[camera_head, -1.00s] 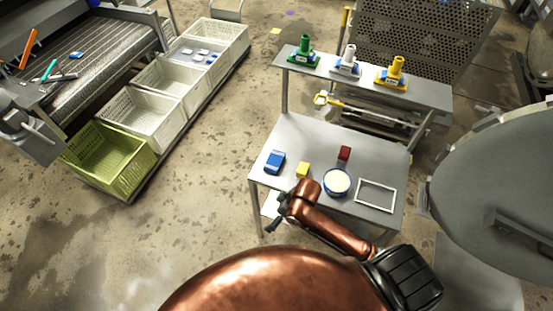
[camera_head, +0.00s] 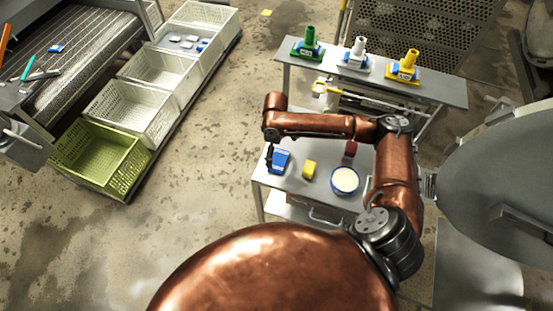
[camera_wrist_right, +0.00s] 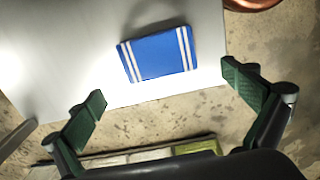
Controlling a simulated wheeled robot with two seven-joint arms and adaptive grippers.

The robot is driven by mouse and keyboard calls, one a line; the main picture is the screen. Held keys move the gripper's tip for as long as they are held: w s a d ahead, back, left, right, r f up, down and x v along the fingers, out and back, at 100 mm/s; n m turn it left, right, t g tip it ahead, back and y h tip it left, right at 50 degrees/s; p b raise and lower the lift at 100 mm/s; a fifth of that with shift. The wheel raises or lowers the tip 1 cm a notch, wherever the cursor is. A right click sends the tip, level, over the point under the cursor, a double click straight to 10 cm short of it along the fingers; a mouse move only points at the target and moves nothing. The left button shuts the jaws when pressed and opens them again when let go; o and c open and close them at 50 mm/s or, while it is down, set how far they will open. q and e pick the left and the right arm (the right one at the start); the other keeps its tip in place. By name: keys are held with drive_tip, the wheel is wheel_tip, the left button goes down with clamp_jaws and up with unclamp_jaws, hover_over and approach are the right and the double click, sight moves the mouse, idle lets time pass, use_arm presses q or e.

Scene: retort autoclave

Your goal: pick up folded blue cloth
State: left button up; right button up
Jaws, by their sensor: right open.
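The folded blue cloth (camera_head: 281,161) lies flat at the left end of the grey table (camera_head: 296,188). In the right wrist view the cloth (camera_wrist_right: 159,55) is blue with white stripes near two opposite edges. My right gripper (camera_head: 269,157) hangs over the cloth's left edge in the head view. In the right wrist view the right gripper's fingers (camera_wrist_right: 168,98) are spread wide, with the cloth beyond the fingertips and nothing between them. My left gripper is not in view.
A raised shelf (camera_head: 440,89) with several coloured fixtures is behind. Crates (camera_head: 110,150) stand at left.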

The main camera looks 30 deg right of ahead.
sight(279, 160)
drive_tip(key=shift+s+d+f, duration=0.4)
drive_tip(key=shift+s+f, duration=0.15)
drive_tip(key=shift+s, duration=0.05)
wheel_tip(279, 160, down, 4)
drive_tip(key=shift+r, duration=0.1)
drive_tip(key=shift+f, duration=0.2)
drive_tip(key=shift+c, duration=0.7)
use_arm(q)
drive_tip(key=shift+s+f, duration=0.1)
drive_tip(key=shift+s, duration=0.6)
use_arm(e)
drive_tip(key=c, duration=1)
drive_tip(key=shift+r, duration=0.1)
